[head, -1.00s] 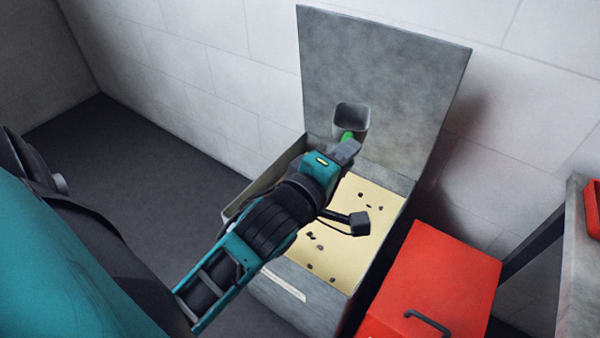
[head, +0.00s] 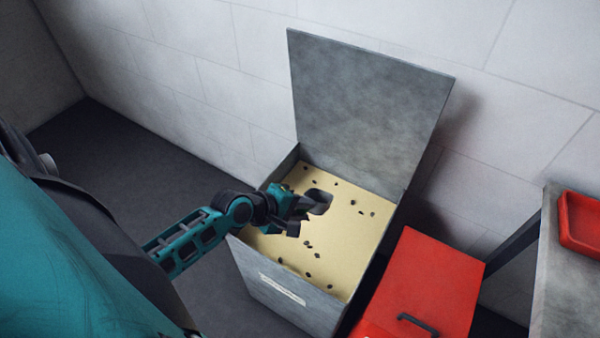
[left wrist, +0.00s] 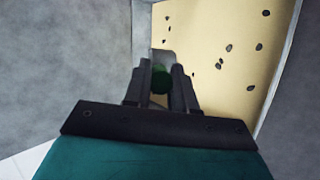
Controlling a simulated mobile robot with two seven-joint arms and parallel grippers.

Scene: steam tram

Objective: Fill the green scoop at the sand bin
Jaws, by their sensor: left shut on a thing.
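The sand bin (head: 270,284) is a grey metal box with its lid (head: 360,110) standing open at the back. Pale yellow sand (head: 345,240) with several dark bits fills its inside. My left gripper (head: 300,208) is over the left part of the sand. It is shut on the scoop (head: 320,199), whose grey bowl shows just beyond the fingers. In the left wrist view the green handle (left wrist: 161,79) sits between the two dark fingers. The bowl is low over the sand; I cannot tell whether it touches or holds any. My right gripper is not in view.
A red box (head: 425,280) with a black handle stands close to the right of the bin. A grey table (head: 565,290) with a red tray (head: 582,222) is at the far right. A white block wall is behind; dark floor is free at left.

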